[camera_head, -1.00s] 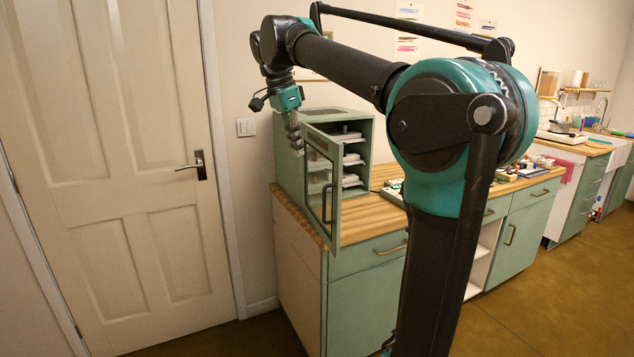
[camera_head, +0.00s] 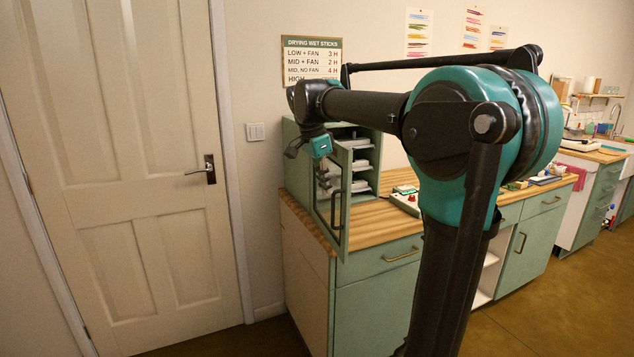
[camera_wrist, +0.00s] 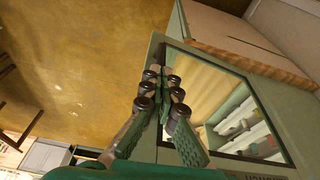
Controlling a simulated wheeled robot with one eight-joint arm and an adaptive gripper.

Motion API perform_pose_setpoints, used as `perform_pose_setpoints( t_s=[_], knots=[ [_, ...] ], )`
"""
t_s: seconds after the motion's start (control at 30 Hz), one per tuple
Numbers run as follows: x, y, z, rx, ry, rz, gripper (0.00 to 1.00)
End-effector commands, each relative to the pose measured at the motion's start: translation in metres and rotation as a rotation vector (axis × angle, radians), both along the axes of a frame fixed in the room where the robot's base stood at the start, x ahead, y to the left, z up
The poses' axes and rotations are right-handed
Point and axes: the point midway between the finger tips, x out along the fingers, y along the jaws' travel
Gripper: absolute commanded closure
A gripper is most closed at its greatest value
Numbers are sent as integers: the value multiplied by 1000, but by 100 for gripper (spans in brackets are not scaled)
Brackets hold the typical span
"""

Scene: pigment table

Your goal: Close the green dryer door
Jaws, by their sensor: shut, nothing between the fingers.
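The green dryer (camera_head: 291,165) stands on the wooden counter against the wall. Its door (camera_head: 345,222), a green frame with a window and a dark bar handle (camera_head: 335,208), stands open toward the front, showing shelves (camera_head: 361,166) inside. My gripper (camera_head: 326,192) points down at the door's upper part, and its fingers are shut and empty. In the wrist view, the fingers (camera_wrist: 168,80) overlap the edge of the door frame (camera_wrist: 158,48) beside its window. I cannot tell whether they touch it.
The wooden counter (camera_head: 375,220) carries a small device with a red knob (camera_head: 408,200) right of the dryer. A room door (camera_head: 130,150) is at left. A drying-times sign (camera_head: 312,60) hangs above. My arm hides part of the counter. Brown floor is free at lower right.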

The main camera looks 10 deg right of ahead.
Motion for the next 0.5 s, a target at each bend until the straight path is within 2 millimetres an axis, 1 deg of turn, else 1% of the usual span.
perform_pose_setpoints(
  t_s=[0.5],
  knots=[
    [1,-6,-1,0,0,6,100]
  ],
)
